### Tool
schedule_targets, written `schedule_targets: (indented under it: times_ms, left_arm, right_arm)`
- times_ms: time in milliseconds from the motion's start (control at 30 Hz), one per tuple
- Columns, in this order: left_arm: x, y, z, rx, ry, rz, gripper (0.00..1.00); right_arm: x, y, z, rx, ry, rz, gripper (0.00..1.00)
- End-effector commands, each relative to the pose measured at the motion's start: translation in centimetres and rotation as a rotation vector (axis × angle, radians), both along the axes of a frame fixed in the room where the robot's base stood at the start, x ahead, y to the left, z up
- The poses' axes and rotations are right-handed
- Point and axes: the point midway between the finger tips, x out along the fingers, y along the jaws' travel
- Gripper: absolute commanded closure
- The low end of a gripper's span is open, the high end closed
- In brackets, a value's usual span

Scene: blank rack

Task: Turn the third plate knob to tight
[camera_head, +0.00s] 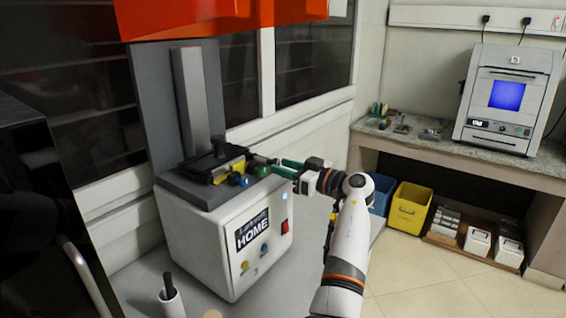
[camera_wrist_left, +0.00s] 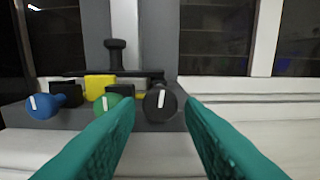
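The grey plate assembly (camera_head: 185,190) sits on the white "HOME" machine (camera_head: 225,250). Its front carries a blue knob (camera_wrist_left: 42,105), a green knob (camera_wrist_left: 111,103) and a black knob (camera_wrist_left: 161,104), left to right in the left wrist view. Each has a white mark; the black and green knobs' marks look near upright, the blue one's slightly tilted. In the head view the blue knob (camera_head: 240,180) and green knob (camera_head: 262,171) show beside my left gripper (camera_head: 279,167). Its teal fingers are apart, with the black knob framed between them; contact cannot be told. My right gripper is not in view.
An orange cover (camera_head: 220,15) hangs above the machine. A white cup (camera_head: 171,303) with a dark stick stands in front. A side bench (camera_head: 470,152) bears an oven-like device (camera_head: 508,98); blue and yellow bins (camera_head: 409,208) stand below. The floor at right is clear.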

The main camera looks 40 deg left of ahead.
Motion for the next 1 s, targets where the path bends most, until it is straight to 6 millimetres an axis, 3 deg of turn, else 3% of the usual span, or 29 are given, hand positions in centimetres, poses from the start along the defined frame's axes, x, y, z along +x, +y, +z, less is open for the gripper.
schedule_targets:
  times_ms: [133, 400, 600, 1000]
  left_arm:
    - [-0.11, 0.88, -0.01, -0.001, 0.001, 0.000, 0.65]
    - [-0.11, 1.01, -0.09, 0.000, 0.001, 0.000, 0.65]
    - [-0.11, 0.99, -0.09, 0.000, 0.001, 0.000, 0.96]
    - [-0.13, 1.01, -0.11, -0.008, 0.077, 0.000, 0.96]
  right_arm:
    - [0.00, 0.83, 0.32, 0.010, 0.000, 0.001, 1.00]
    - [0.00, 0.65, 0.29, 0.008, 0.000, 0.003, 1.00]
    - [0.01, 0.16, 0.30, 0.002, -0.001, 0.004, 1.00]
    - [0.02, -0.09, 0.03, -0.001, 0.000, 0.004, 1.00]
